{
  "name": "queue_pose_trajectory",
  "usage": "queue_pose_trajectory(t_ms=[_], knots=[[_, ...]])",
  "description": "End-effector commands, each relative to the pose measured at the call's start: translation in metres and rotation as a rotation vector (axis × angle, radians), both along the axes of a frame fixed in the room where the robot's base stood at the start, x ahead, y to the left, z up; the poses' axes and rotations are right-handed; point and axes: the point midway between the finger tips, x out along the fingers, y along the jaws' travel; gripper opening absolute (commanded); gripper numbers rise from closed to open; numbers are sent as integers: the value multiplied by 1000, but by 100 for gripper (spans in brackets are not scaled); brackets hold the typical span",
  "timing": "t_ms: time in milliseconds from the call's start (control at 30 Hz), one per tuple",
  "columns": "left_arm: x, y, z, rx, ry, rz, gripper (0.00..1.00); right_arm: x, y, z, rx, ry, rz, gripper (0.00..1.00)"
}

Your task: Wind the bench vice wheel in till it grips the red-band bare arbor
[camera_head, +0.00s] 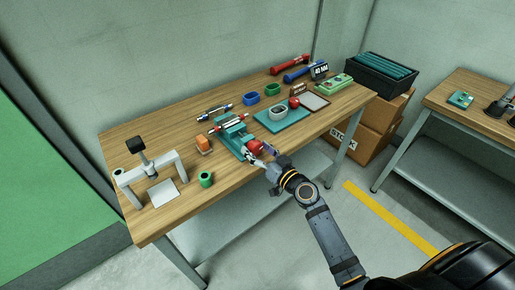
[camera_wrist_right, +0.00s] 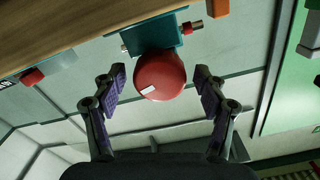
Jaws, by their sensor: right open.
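The teal bench vice (camera_head: 238,142) sits at the table's front edge, with its red wheel (camera_head: 255,147) facing me. In the right wrist view the round red wheel (camera_wrist_right: 160,76) has a small white mark, below the teal vice body (camera_wrist_right: 165,40). A bare arbor with a red band (camera_head: 229,122) lies across the vice at its far end; whether the jaws touch it I cannot tell. My right gripper (camera_head: 263,157) is at the wheel. In the wrist view its fingers (camera_wrist_right: 160,92) are open, one on each side of the wheel, with gaps. My left gripper is not in view.
Another rod (camera_head: 214,112) lies behind the vice. An orange block (camera_head: 203,145) and a green ring (camera_head: 206,179) stand left of it; a small press (camera_head: 150,166) is farther left. A teal mat (camera_head: 283,119) with a grey ring lies right. Bare tabletop shows at front left.

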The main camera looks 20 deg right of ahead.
Motion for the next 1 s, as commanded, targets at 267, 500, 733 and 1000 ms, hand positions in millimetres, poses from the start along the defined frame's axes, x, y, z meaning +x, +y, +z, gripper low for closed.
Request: queue_pose_trajectory(t_ms=[267, 500, 733, 1000], knots=[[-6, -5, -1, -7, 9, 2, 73, 0, 0, 0, 0, 0, 0, 55], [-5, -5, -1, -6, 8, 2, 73, 0, 0, 0, 0, 0, 0, 22], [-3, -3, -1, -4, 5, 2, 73, -1, 0, 0, 11, 4, 0, 18], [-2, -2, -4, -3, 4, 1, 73, 0, -1, -1, 121, 44, -1, 18]])
